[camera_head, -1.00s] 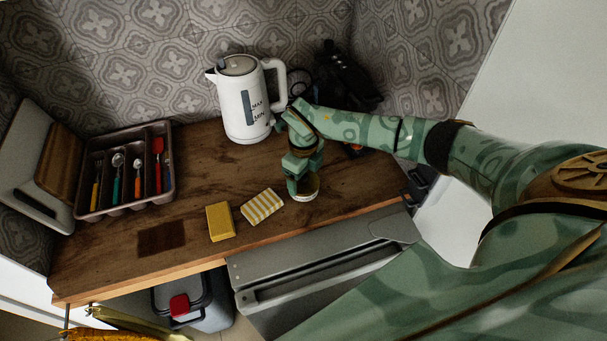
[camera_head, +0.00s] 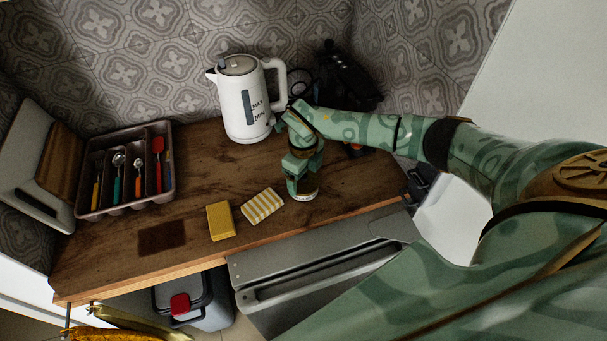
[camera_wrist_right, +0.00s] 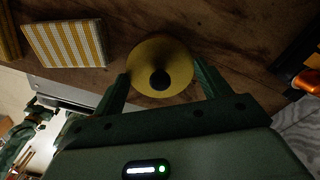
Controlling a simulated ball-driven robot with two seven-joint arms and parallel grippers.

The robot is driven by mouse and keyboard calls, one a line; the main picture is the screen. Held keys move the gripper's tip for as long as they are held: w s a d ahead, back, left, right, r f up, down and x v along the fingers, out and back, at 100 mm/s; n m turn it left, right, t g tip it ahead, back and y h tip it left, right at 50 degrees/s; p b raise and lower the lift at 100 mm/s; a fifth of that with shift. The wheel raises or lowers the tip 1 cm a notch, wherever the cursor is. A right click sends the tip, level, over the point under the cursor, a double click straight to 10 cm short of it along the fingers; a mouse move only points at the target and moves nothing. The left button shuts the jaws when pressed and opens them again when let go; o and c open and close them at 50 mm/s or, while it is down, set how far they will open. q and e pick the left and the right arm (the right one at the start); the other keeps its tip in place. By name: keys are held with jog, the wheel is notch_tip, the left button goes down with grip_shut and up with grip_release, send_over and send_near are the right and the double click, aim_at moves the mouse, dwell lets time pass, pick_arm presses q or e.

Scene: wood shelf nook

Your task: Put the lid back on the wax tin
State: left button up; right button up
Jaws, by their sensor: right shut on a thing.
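The wax tin (camera_head: 304,196) stands on the wooden counter under my right gripper, with only its pale lower rim showing in the head view. My right gripper (camera_head: 303,182) points down at it and is shut on the lid (camera_wrist_right: 147,60). In the right wrist view the lid is a round gold disc with a dark round spot, between the two green fingers (camera_wrist_right: 160,85). The lid is at or just over the tin's top; whether it touches is hidden. A small green arm part, likely of my left arm, shows at the wrist view's lower left; its jaws are unclear.
A yellow sponge (camera_head: 220,221) and a yellow-striped block (camera_head: 262,206) lie left of the tin. A white kettle (camera_head: 242,105) stands behind. A cutlery tray (camera_head: 79,198) is at the left. The counter's front edge is close, above a grey appliance (camera_head: 320,270).

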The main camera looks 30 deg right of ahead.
jog(key=o, duration=1)
jog(key=shift+r, duration=0.1)
jog(key=shift+r+p, duration=3.15)
jog(key=shift+r, duration=0.3)
grip_shut()
jog(key=shift+f, duration=0.2)
